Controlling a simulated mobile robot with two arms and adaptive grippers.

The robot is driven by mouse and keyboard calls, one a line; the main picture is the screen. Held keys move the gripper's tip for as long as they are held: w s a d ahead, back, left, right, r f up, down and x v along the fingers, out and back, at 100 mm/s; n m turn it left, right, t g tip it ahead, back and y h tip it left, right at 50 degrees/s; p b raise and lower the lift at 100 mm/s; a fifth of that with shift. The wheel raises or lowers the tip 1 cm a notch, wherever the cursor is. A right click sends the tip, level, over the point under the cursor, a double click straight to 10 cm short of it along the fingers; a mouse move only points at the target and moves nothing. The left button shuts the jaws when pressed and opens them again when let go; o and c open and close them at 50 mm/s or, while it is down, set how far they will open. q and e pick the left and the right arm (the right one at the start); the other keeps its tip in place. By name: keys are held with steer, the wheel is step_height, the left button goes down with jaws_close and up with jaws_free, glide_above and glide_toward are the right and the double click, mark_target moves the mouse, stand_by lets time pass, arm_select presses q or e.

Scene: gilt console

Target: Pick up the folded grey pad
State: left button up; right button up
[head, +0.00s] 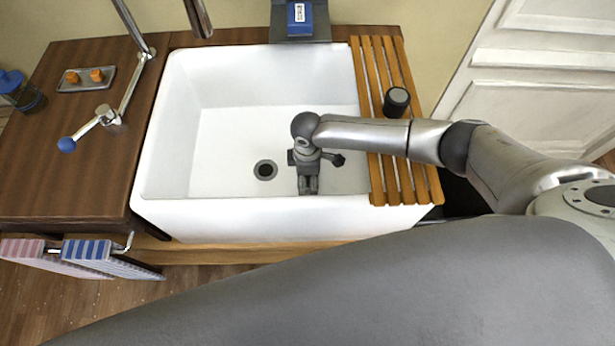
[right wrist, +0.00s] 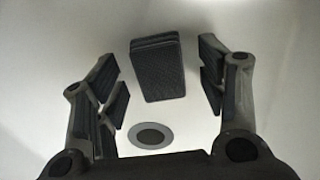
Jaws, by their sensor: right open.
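The folded grey pad (right wrist: 158,68) shows in the right wrist view as a dark, layered block on the white surface of the sink, just beyond the drain. My right gripper (right wrist: 160,80) is open, with one finger to each side of the pad and clear space between. In the head view my right gripper (head: 307,182) points down into the sink, right of the drain. The pad cannot be made out in the head view, where the gripper and wrist cover that spot. My left gripper is not in view.
The white sink (head: 165,125) has walls all round and a drain (head: 265,170). A slatted wooden rack (head: 361,90) with a dark cylinder (head: 396,101) lies across its right side. A tap (head: 105,116) and small tray (head: 87,85) are on the left counter.

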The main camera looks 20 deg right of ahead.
steer(key=c, duration=0.9)
steer(key=shift+r, duration=0.1)
